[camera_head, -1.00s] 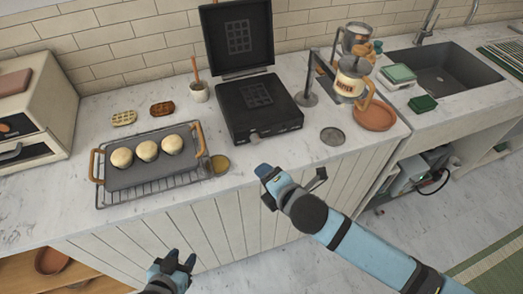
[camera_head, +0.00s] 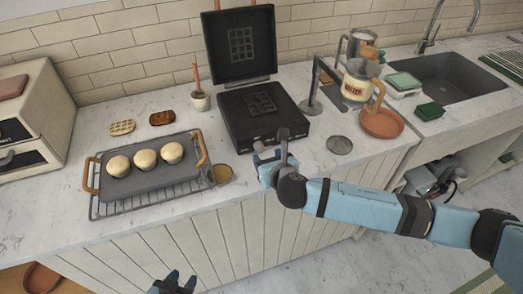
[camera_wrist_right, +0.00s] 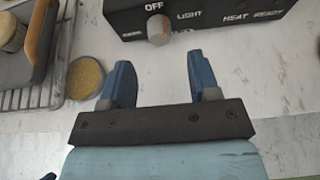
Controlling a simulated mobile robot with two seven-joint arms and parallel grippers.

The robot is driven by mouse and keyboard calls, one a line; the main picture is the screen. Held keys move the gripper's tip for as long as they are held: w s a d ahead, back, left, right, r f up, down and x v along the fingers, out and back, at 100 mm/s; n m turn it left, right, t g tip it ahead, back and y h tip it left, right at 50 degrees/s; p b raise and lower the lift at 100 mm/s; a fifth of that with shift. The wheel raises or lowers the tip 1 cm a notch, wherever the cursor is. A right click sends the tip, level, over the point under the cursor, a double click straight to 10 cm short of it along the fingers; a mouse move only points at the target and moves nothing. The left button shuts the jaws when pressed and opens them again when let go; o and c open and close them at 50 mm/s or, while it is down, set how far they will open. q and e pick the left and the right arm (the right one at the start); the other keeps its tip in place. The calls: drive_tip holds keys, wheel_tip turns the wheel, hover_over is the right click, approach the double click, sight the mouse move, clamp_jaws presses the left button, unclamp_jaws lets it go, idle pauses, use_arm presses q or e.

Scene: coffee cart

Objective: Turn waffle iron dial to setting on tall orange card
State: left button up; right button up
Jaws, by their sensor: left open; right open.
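The black waffle iron (camera_head: 232,122) stands on the counter with its lid (camera_head: 240,45) raised. Its grey dial (camera_wrist_right: 158,30) is on the front face, beside the words OFF and LIGHT in the right wrist view; I cannot tell which setting it points at. My right gripper (camera_head: 272,152) is open and empty in front of the waffle iron. In the right wrist view its fingers (camera_wrist_right: 157,70) are spread, with the dial just beyond and between them, apart from it. My left gripper (camera_head: 175,284) is open and empty at the bottom edge, below the counter front. I see no tall orange card.
A griddle tray (camera_head: 120,190) with three round buns sits on a wire rack to the left. A small round dish (camera_head: 222,174) lies between rack and waffle iron. A grey disc (camera_head: 339,145) and a coffee stand (camera_head: 311,104) are to the right. The counter front strip is clear.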

sight(261, 150)
drive_tip(key=x, duration=0.6)
drive_tip(key=shift+s, duration=0.1)
drive_tip(key=shift+c, duration=0.7)
drive_tip(key=c, duration=0.8)
